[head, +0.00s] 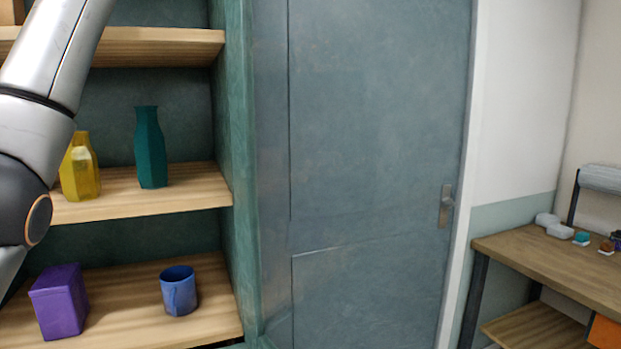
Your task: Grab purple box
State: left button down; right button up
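The purple box (59,302) stands on the lowest visible shelf (128,318) at the lower left of the head view. It is upright, with its top and two sides showing. My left arm comes in from the upper left and passes in front of the shelf unit, above and to the left of the box. Neither of my grippers shows in this view.
A blue mug (179,290) stands to the right of the box on the same shelf. A yellow vase (80,168) and a teal vase (150,150) stand on the shelf above. A grey-blue door (380,130) is in the middle. A wooden table (560,262) is at the right.

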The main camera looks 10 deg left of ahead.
aim_at(60, 298)
jog(key=k, duration=1)
